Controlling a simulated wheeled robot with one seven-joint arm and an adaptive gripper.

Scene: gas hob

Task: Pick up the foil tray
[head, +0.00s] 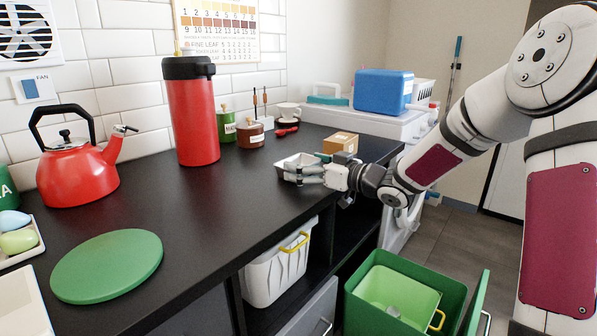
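The foil tray (296,160) is a small silvery tray on the black counter (215,215), near its front edge. My gripper (299,173) comes in from the right, with its fingers pointing left at the tray's near side. The fingers overlap the tray in the head view and hide part of its near side. I cannot tell whether they touch or grip it, or how far apart they are.
A cardboard box (341,143) stands just behind my gripper. A red flask (191,115), red kettle (77,170), brown jar (250,135) and green jar (226,125) stand farther back. A green disc (107,266) lies at the front left. The counter's middle is clear.

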